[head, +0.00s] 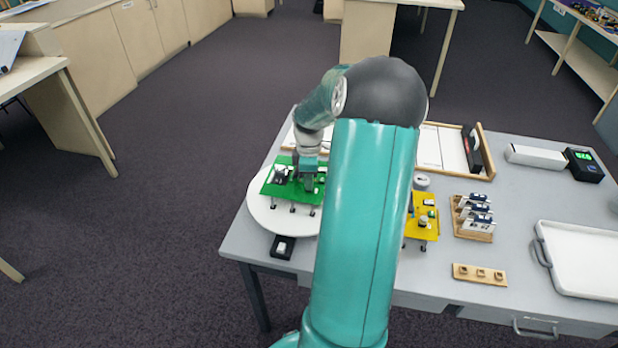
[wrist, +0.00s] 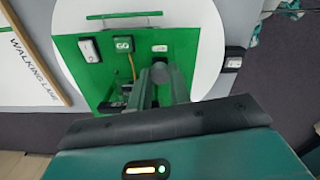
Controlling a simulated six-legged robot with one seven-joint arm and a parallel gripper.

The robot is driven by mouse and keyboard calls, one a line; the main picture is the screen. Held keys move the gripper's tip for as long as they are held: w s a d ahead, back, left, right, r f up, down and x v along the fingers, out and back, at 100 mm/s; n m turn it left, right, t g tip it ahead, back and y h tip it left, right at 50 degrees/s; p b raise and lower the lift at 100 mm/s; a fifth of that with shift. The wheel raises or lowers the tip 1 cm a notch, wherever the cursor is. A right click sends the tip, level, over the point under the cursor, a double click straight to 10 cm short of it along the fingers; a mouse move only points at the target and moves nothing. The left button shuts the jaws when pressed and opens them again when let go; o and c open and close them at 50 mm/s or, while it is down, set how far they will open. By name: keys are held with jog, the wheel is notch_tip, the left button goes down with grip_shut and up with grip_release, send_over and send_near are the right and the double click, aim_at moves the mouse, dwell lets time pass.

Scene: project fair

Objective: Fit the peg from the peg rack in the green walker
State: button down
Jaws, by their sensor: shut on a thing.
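The green walker (head: 268,187) is a green board on short legs, standing on a round white turntable (head: 262,218). In the wrist view the green board (wrist: 195,50) carries a GO label, a white-and-black module and a small white part. My gripper (head: 308,182) is over the right part of the board. In the wrist view my gripper (wrist: 160,85) is shut on a grey round-ended peg (wrist: 160,72), close above the board. Whether the peg's lower end touches the board is hidden. A small wooden block with three sockets (head: 480,274), seemingly the peg rack, lies at the table's front.
A yellow walker (head: 422,222) stands right of my arm. A small black box (head: 283,246) is by the turntable's front. A wood-edged board (wrist: 25,50) lies left.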

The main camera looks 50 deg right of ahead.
jog(key=shift+f, duration=0.1)
dwell(0.6)
jog(key=c, duration=1.2)
grip_release()
jog(key=shift+r, duration=3.75)
